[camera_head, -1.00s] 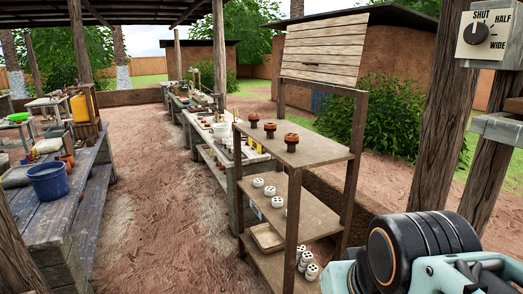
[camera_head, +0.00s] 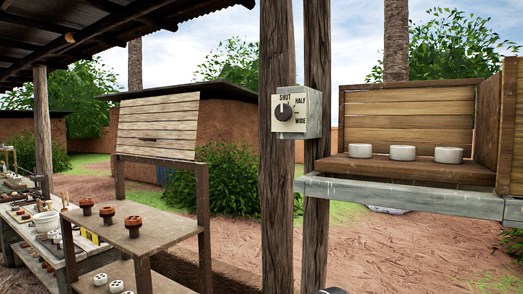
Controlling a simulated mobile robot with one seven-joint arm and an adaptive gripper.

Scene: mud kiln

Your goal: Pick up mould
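I cannot tell for sure which thing is the mould. Three short white round pieces (camera_head: 403,152) stand in a row on a wooden shelf (camera_head: 420,170) at the right. Three red-brown knobbed pieces (camera_head: 133,225) stand on top of a wooden rack (camera_head: 165,226) at the lower left. White pieces with dark holes (camera_head: 116,286) sit on the rack's lower shelf, partly cut off by the frame. My gripper is out of view; only a sliver of my arm may show at the bottom edge.
A slatted board (camera_head: 158,126) stands above the rack. A cluttered bench (camera_head: 20,232) runs along the left. Bare ground (camera_head: 400,255) lies below the right shelf.

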